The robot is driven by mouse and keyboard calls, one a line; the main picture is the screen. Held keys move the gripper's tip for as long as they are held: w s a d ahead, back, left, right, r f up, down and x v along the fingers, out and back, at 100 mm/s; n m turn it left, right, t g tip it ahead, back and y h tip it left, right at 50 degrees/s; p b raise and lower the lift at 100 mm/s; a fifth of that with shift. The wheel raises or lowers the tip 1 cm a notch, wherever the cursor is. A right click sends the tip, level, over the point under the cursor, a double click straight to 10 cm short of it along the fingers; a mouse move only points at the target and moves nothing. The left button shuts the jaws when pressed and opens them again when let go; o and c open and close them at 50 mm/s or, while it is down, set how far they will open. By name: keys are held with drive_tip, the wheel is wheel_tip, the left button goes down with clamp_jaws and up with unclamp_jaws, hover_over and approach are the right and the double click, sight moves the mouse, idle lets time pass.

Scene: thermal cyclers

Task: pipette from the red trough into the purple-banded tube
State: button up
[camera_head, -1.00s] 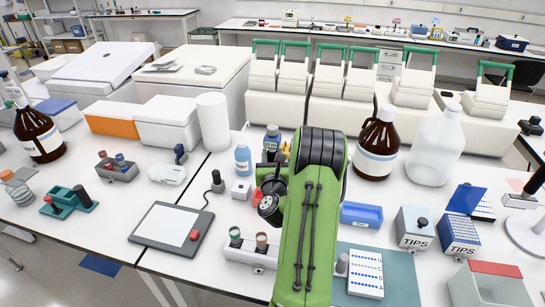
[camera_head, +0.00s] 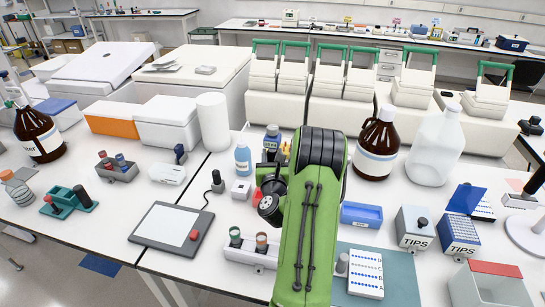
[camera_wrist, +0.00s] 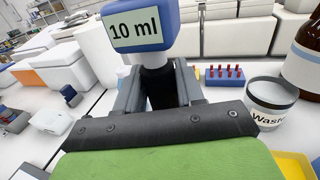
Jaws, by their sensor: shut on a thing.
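My gripper (camera_wrist: 160,88) is shut on a pipette (camera_wrist: 138,28) with a blue head and a label reading "10 ml". The grip is on its dark shaft, below a pale collar; its lower end is hidden. The blue head also shows in the head view (camera_head: 272,138), just beyond my green arm. A small red piece (camera_head: 262,192) shows left of my arm, mostly hidden; I cannot tell whether it is the red trough. A white rack (camera_head: 251,256) holds tubes with green and brown caps. I cannot make out a purple-banded tube.
A waste pot (camera_wrist: 271,102) and a rack of red tubes (camera_wrist: 224,76) stand right of the gripper. A brown bottle (camera_head: 376,148), a blue trough (camera_head: 361,215) and tips boxes (camera_head: 415,228) are right of my arm. A grey pad (camera_head: 170,224) lies left.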

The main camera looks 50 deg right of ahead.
sight(273, 136)
idle(0.3)
wheel_tip(273, 136, up, 8)
drive_tip(key=p, duration=0.7)
drive_tip(key=shift+f, duration=0.3)
